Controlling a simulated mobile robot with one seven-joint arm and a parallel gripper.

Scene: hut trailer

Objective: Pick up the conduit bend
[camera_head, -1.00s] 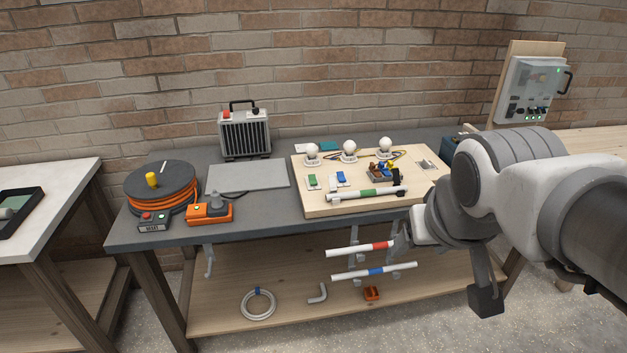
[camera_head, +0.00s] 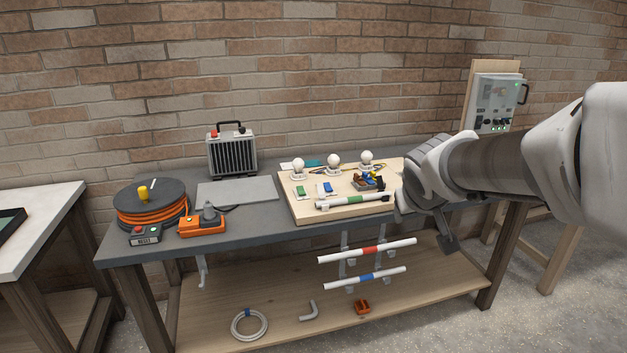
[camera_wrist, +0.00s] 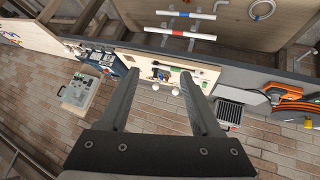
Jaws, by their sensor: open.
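The conduit bend (camera_head: 308,311) is a small grey L-shaped pipe piece. It lies on the wooden lower shelf (camera_head: 222,313) of the workbench in the head view, between a coiled grey cable and a small orange part. In the head view my arm hides the right end of the bench top.
Two white tubes with a red band (camera_head: 367,250) and a blue band (camera_head: 365,278) sit on brackets above the shelf. The coiled cable (camera_head: 249,324) and orange part (camera_head: 362,306) flank the bend. The bench top (camera_head: 245,226) carries a wiring board (camera_head: 300,213), heater (camera_head: 232,155) and cable reel (camera_head: 150,205).

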